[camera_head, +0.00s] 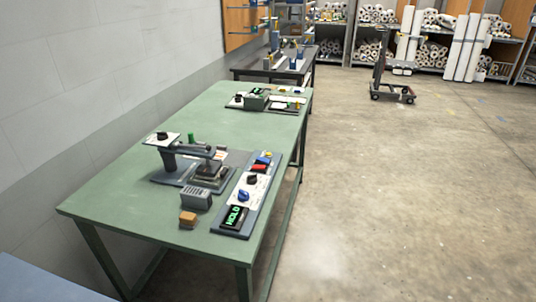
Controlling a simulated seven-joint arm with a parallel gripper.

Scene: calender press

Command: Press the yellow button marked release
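A control panel (249,206) lies along the right edge of the green table, beside a small press (209,170). At its far end is a small yellow button (268,154); any marking on it is too small to read. Nearer along the panel come a blue control (263,160), a red control (258,168), a black knob (252,180) and a blue knob (243,196). A dark display (234,216) at the near end shows green letters that look like HOLD. My gripper is not in view.
The green table (130,192) also holds a grey slotted box (196,198), an orange-brown block (188,219) and a second device (256,101) at its far end. A wall runs along the left. The concrete floor to the right is open, with a trolley (392,92) farther back.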

